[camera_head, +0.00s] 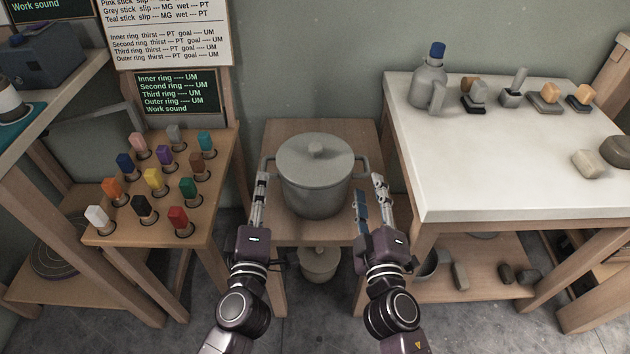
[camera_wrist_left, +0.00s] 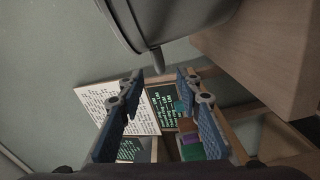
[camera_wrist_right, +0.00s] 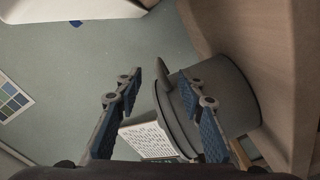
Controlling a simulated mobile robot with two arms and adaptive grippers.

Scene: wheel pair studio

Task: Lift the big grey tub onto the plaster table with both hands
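The big grey tub (camera_head: 317,192), with a knobbed lid and a handle on each side, stands upright on a low wooden stand (camera_head: 285,232) in the head view. My left gripper (camera_head: 262,190) is open beside the tub's left side, just below its left handle. In the left wrist view the tub (camera_wrist_left: 175,22) and a handle (camera_wrist_left: 156,60) lie beyond the open fingers. My right gripper (camera_head: 369,200) is open beside the tub's right side. In the right wrist view the tub (camera_wrist_right: 232,95) and its handle (camera_wrist_right: 165,72) show beyond the fingers. The plaster table (camera_head: 480,160), white-topped, stands on the right.
A jug with a blue cap (camera_head: 430,84) and several small tools and blocks stand along the plaster table's back; its front left is bare. A rack of coloured sticks (camera_head: 155,205) stands left of the tub. A smaller lidded pot (camera_head: 320,264) sits below the stand.

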